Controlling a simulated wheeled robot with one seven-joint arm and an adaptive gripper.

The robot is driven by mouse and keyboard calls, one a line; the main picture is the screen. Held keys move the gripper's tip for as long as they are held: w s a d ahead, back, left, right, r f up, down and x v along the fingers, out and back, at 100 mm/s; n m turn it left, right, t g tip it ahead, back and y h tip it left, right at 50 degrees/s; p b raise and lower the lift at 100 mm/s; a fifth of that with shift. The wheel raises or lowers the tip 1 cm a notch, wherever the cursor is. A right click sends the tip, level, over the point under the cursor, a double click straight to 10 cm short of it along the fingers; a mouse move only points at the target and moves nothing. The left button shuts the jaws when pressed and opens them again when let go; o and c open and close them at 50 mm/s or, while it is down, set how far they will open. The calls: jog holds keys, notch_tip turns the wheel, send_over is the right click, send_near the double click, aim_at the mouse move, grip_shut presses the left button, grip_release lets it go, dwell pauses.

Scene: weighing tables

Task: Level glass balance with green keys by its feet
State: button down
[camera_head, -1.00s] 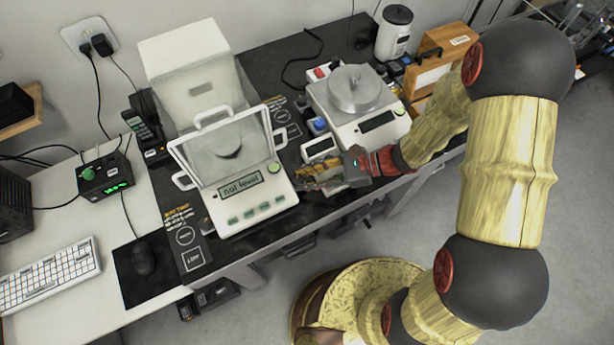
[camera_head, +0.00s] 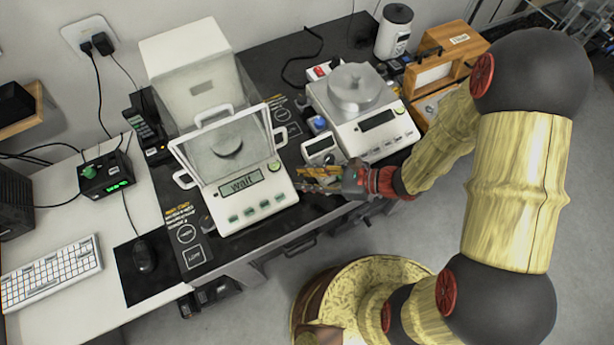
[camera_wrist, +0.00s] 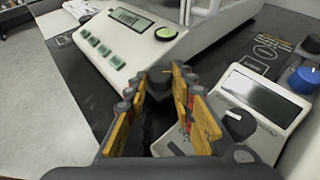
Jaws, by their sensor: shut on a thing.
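The glass balance (camera_head: 253,203) with green keys stands on the dark bench at centre left in the head view; its display (camera_head: 241,182) reads "wait". It also shows at the upper left of the wrist view (camera_wrist: 135,55). A dark round foot knob (camera_wrist: 160,80) at its near right corner sits between the fingertips. My gripper (camera_head: 304,181) is low at the right front corner of the balance. In the wrist view my gripper (camera_wrist: 162,88) has its yellow-padded fingers closed around that knob. A second foot knob (camera_head: 207,224) shows at the front left corner.
A second balance (camera_head: 372,125) with a round pan stands to the right. A small white device (camera_head: 320,147) with a screen and dark knob lies close beside my gripper. The bench's front edge runs just below. A wooden box (camera_head: 452,55) stands at the back right.

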jog(key=c, duration=1.6)
grip_release()
jog(key=shift+o, duration=0.5)
jog(key=shift+v, duration=4)
jog(key=shift+w, duration=0.1)
